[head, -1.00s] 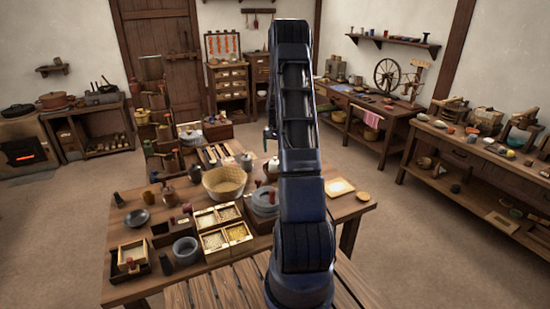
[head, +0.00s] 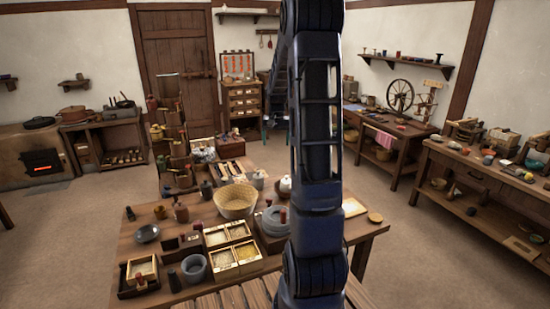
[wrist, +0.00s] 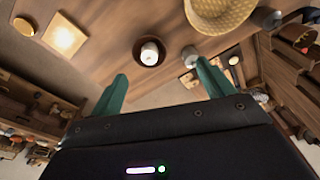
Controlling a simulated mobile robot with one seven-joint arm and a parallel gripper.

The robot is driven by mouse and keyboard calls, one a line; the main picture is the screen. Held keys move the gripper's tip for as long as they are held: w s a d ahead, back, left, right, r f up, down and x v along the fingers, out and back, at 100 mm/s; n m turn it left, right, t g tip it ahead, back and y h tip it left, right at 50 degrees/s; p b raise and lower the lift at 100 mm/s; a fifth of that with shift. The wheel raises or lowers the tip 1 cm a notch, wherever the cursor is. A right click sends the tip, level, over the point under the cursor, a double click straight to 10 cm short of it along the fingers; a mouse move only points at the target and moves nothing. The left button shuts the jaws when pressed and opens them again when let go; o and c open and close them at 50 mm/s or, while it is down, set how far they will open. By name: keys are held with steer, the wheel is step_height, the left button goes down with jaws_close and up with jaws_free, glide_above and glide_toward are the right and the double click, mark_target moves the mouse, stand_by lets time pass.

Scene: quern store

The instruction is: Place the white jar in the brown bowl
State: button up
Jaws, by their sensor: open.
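The white jar (wrist: 149,48) shows from above in the wrist view, ringed by the round brown bowl (wrist: 136,57); it appears to stand inside the bowl's rim. In the head view, the white jar (head: 285,186) is on the table just left of my arm, which hides part of that area; I cannot make out the bowl clearly there. My gripper (wrist: 162,82) is open, its two teal fingers spread wide and apart from the jar, with nothing between them.
A woven basket (head: 237,200) and a grey jar (head: 259,179) stand left of the white jar. A grey quern (head: 271,222), divided grain boxes (head: 230,250) and a pale square tray (wrist: 66,36) share the table. Open floor lies right of the table.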

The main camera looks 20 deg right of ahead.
steer(key=s+a+r+n, duration=0.1)
steer(key=s+a+r, duration=0.55)
steer(key=s, duration=0.25)
steer(key=s+a+r+n+t, duration=0.1)
steer(key=s+a, duration=0.3)
steer(key=s, duration=0.9)
steer(key=s+a+r+n+t, duration=0.2)
steer(key=s+a+r, duration=0.1)
steer(key=s, duration=0.9)
steer(key=shift+s+a+n, duration=0.4)
steer(key=shift+a, duration=0.45)
